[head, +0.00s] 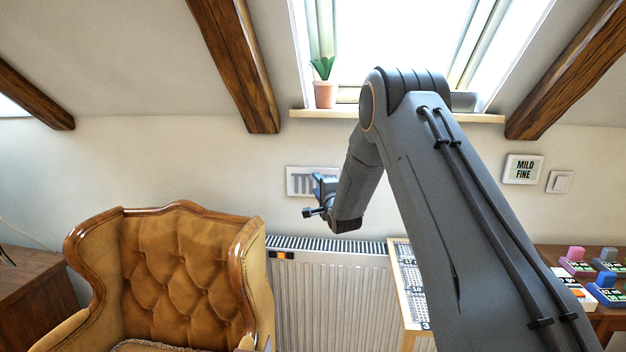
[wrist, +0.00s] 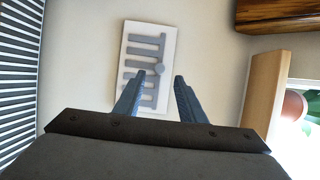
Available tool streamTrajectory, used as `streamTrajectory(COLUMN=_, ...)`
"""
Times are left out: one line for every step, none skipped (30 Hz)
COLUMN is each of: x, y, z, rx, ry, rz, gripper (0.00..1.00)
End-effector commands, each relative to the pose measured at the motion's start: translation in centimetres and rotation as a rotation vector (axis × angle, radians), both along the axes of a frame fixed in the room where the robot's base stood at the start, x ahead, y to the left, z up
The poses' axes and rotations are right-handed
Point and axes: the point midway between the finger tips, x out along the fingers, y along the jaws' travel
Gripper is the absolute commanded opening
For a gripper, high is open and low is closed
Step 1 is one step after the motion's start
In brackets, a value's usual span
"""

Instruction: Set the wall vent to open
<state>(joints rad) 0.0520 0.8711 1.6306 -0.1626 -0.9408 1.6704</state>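The wall vent (head: 299,181) is a pale rectangular plate with grey bars on the wall above the radiator. In the head view my gripper (head: 321,192) covers its right part. My gripper (wrist: 160,75) is open, with two blue-grey fingers apart. Nothing is visibly held, and I cannot tell whether the fingers touch the vent.
A ribbed radiator (head: 330,295) stands below the vent, with a leather wing armchair (head: 180,260) in front at left. Above is a window sill (head: 335,114) with a potted plant (head: 325,92). A "MILD FINE" sign (head: 523,169) and a switch (head: 559,182) are at right.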

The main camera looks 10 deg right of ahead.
Motion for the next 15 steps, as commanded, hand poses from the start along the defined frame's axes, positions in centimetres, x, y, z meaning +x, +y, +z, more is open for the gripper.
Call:
streamTrajectory(x=0.7, y=0.1, z=0.0, rx=0.0, ry=0.001, rz=0.0, gripper=0.37)
streamTrajectory(x=1.1, y=0.1, z=0.0, rx=-0.001, ry=0.001, rz=0.0, gripper=0.37)
streamTrajectory(x=1.7, y=0.2, z=0.0, rx=-0.001, ry=0.0, rz=0.0, gripper=0.37)
streamTrajectory(x=2.2, y=0.2, z=0.0, rx=-0.001, ry=0.002, rz=0.0, gripper=0.37)
streamTrajectory(x=2.6, y=0.2, z=0.0, rx=-0.001, ry=0.001, rz=0.0, gripper=0.37)
streamTrajectory(x=3.2, y=0.3, z=0.0, rx=-0.002, ry=0.001, rz=0.0, gripper=0.37)
streamTrajectory(x=3.5, y=0.3, z=0.0, rx=-0.002, ry=0.002, rz=0.0, gripper=0.37)
streamTrajectory(x=3.9, y=0.3, z=0.0, rx=-0.002, ry=0.002, rz=0.0, gripper=0.37)
streamTrajectory(x=4.4, y=0.4, z=0.0, rx=-0.002, ry=0.002, rz=0.0, gripper=0.37)
streamTrajectory(x=4.7, y=0.4, z=0.0, rx=-0.002, ry=0.002, rz=0.0, gripper=0.37)
streamTrajectory(x=5.0, y=0.4, z=-0.1, rx=-0.002, ry=0.003, rz=0.0, gripper=0.37)
streamTrajectory(x=5.3, y=0.4, z=0.0, rx=-0.003, ry=0.002, rz=0.0, gripper=0.37)
streamTrajectory(x=5.5, y=0.4, z=0.0, rx=-0.003, ry=0.003, rz=0.0, gripper=0.37)
streamTrajectory(x=5.7, y=0.5, z=0.0, rx=-0.003, ry=0.003, rz=0.0, gripper=0.37)
streamTrajectory(x=5.9, y=0.5, z=0.0, rx=-0.003, ry=0.002, rz=0.0, gripper=0.37)
